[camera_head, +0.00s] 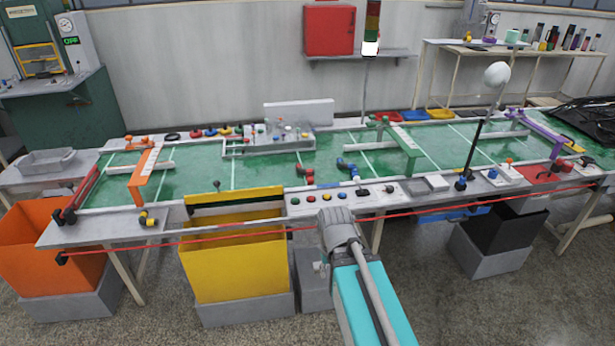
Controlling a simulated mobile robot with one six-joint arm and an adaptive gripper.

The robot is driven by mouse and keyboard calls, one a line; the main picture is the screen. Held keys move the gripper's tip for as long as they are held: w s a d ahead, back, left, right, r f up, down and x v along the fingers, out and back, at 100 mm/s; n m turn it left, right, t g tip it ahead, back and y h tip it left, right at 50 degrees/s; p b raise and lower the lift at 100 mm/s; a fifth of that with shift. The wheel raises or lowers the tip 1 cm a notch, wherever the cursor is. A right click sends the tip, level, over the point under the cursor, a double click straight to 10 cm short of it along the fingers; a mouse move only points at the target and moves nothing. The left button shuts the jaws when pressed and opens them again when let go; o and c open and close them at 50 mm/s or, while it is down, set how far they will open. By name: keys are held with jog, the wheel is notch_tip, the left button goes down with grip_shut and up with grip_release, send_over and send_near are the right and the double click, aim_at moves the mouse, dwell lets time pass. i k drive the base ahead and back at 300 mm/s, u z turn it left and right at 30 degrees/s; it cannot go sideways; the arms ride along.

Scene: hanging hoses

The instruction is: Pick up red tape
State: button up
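I cannot make out a roll of red tape for certain. A thin red line (400,211) runs along the front of the long green table (265,172), from its lower left corner to its right end. A red bar (82,190) stands along the table's left end. Small red pieces (305,173) lie on the green top near the middle. My gripper (335,216) is at the end of my arm by the table's front edge, in front of the button panel. Its fingers cannot be made out, so its opening and any contents are not visible.
An orange bin (45,245), a yellow bin (235,265) and a black bin (505,232) stand along the table's front. Orange (145,177), green (405,148) and purple (550,132) frames rise from the top. The floor in front looks clear.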

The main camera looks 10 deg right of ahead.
aim_at(309, 178)
jog(key=k, duration=1.35)
jog(key=u, duration=0.4)
jog(key=i, duration=0.9)
jog(key=u, duration=0.35)
jog(key=i, duration=1.5)
jog(key=z, duration=0.9)
jog(key=i, duration=0.4)
jog(key=z, duration=0.45)
